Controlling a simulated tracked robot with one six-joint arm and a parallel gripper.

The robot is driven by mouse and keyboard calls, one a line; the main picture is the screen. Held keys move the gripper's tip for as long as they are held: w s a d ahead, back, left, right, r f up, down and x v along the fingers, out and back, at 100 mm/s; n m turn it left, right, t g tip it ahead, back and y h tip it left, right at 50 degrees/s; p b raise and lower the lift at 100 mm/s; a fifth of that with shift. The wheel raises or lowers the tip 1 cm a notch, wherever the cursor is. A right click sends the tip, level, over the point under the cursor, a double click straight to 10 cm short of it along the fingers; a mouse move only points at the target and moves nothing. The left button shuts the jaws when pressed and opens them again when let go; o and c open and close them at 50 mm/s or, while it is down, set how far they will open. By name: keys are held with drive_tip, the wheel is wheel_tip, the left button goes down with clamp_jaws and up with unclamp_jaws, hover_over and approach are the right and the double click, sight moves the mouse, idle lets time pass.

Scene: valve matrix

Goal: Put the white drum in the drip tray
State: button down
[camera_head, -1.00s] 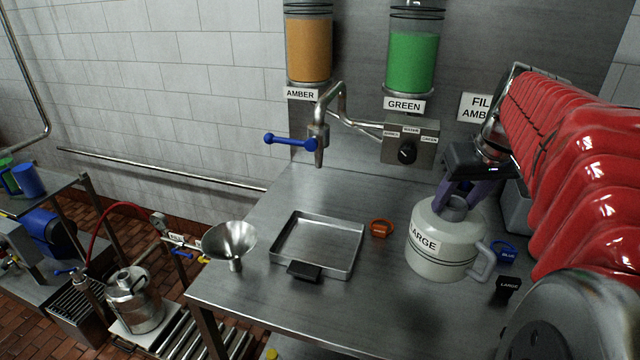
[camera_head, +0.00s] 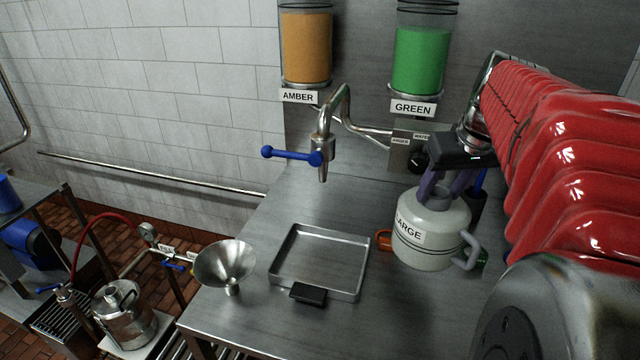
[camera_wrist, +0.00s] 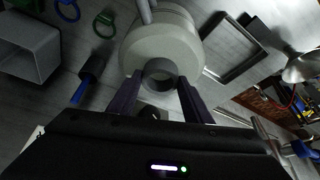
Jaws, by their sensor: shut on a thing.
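The white drum (camera_head: 431,240), labelled LARGE, is upright at the right of the steel bench in the head view. My gripper (camera_head: 446,194) is over its top, shut on its neck. In the wrist view the drum (camera_wrist: 163,40) lies between my fingers (camera_wrist: 160,98), with its grey neck ring in front. The drip tray (camera_head: 318,262) is a shallow empty steel tray with a black front handle, to the left of the drum. The tray also shows in the wrist view (camera_wrist: 240,62). I cannot tell whether the drum's base touches the bench.
A tap with a blue lever (camera_head: 290,155) hangs above the bench behind the tray. A steel funnel (camera_head: 225,265) stands at the bench's left edge. An orange ring (camera_head: 384,240) is partly hidden beside the drum. A grey bin (camera_wrist: 30,48) shows in the wrist view.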

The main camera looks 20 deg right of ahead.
sight(436, 214)
drive_tip(key=shift+f, duration=3.1)
drive_tip(key=shift+f, duration=1.95)
drive_tip(key=c, duration=0.9)
unclamp_jaws()
drive_tip(key=v, duration=1.2)
drive_tip(key=shift+c, duration=0.2)
